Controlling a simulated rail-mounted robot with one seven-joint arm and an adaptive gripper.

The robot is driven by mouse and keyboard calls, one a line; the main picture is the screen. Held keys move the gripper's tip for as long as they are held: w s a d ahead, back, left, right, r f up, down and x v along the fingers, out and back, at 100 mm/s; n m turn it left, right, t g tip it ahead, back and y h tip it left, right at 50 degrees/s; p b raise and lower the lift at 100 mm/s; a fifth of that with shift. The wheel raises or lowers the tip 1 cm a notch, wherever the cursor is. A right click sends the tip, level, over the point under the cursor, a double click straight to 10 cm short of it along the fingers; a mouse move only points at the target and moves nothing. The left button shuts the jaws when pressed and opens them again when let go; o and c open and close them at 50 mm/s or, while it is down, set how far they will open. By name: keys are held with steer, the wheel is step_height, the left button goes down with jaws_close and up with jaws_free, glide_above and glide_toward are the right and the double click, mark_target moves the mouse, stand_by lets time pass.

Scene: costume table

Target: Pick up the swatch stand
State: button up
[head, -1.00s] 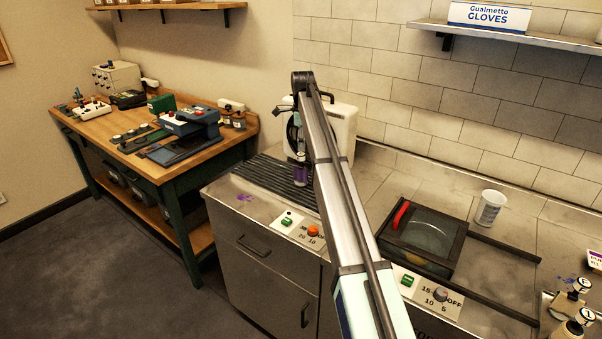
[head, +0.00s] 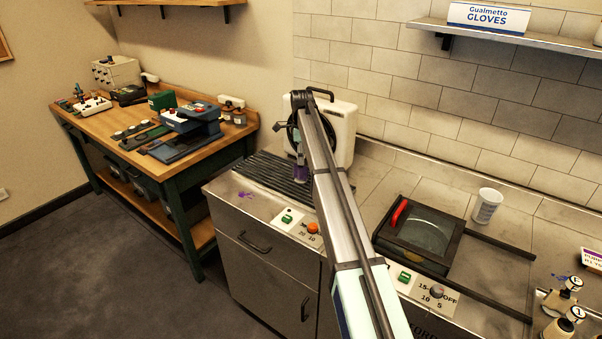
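I cannot make out a swatch stand for certain in the head view. My gripper (head: 300,150) is at the far end of my arm, in front of the white machine at the back of the steel counter. It is small, and my own arm partly covers it, so its fingers cannot be read. A small purple object (head: 300,174) shows right below it, over the black ribbed rack (head: 262,180). I cannot tell whether the gripper touches it.
The white machine (head: 343,128) stands against the tiled wall. A dark glass-topped box with a red handle (head: 418,238) and a white cup (head: 487,206) are right of my arm. Bottles (head: 562,297) stand at far right. A wooden workbench (head: 98,129) with tools is at left.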

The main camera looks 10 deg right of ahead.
jaws_close()
steer(key=shift+r, duration=0.15)
